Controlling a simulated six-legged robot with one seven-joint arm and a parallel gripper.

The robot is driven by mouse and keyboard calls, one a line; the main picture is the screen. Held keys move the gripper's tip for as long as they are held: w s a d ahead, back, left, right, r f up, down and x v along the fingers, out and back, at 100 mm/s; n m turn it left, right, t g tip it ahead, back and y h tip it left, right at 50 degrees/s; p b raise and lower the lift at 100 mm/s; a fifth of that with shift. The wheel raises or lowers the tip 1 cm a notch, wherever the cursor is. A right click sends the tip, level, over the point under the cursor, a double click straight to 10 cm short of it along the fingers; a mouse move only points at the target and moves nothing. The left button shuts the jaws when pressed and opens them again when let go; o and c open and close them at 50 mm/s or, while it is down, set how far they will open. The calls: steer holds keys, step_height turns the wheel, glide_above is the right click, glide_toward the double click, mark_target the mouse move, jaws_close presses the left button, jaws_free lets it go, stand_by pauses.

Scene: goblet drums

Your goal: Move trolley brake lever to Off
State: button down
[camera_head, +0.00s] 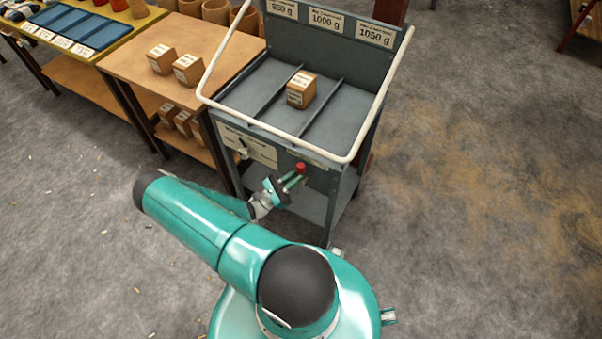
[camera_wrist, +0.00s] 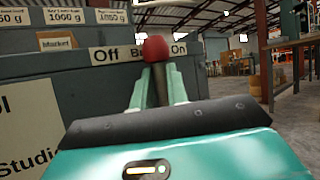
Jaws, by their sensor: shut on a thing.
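The brake lever has a red knob (camera_head: 301,167) on the front of the grey trolley (camera_head: 330,185). In the wrist view the red knob (camera_wrist: 155,49) stands on a dark stem in front of a label (camera_wrist: 106,54), with "Off" at its left and "On" at its right. The knob covers part of the label's middle word and is nearer the "On" end. My gripper (camera_head: 292,182) is at the lever, and in the wrist view its two pale green fingers (camera_wrist: 158,85) are shut on the stem below the knob.
The trolley's top has dividers, weight labels and a wooden block (camera_head: 301,89) in the middle bay. A white rail (camera_head: 225,55) loops around the top. A wooden table (camera_head: 165,50) with blocks stands close at left.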

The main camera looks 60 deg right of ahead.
steer(key=shift+w+d+f+n+t+h, duration=0.1)
steer(key=shift+w+f+n+t+h, duration=0.4)
steer(key=shift+n+t+h, duration=1.35)
steer(key=shift+w+f+n+t+h, duration=0.35)
steer(key=shift+w+n+t+h, duration=0.3)
steer(key=shift+n+t, duration=2.45)
steer(key=shift+w+d+f+n+t+h, duration=0.1)
steer(key=shift+w+f+n+t+h, duration=0.8)
steer(key=shift+n, duration=2.75)
steer(key=shift+s+a+r+t+h, duration=0.1)
steer(key=shift+s+r+t+h, duration=0.2)
steer(key=shift+r+t+h, duration=0.25)
steer(key=c, duration=1.4)
jaws_free()
steer(key=shift+o, duration=0.2)
steer(key=v, duration=1.2)
steer(key=shift+w+y, duration=0.1)
steer(key=shift+y, duration=0.15)
